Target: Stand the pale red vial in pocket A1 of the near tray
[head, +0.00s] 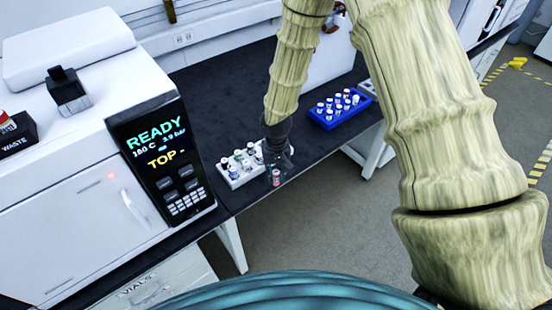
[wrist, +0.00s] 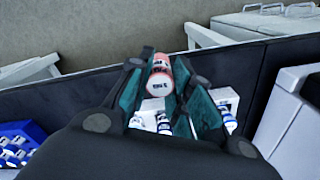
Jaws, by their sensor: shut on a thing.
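My gripper (head: 276,172) is shut on a pale red vial (wrist: 160,82), which sits between the two fingers in the wrist view. The vial also shows small below the gripper in the head view (head: 276,178). The near tray (head: 235,181) is white, holds several vials and stands at the bench's front edge. My gripper is at its right end and hides part of it. In the wrist view parts of the white tray (wrist: 148,107) show beyond and below the fingers. I cannot read the pocket labels or tell which pocket is A1.
A blue tray (head: 325,124) with several vials stands farther right on the dark bench (head: 215,90). A white instrument (head: 80,190) with a READY screen stands left of the near tray. Bare bench lies behind the near tray; open floor lies in front.

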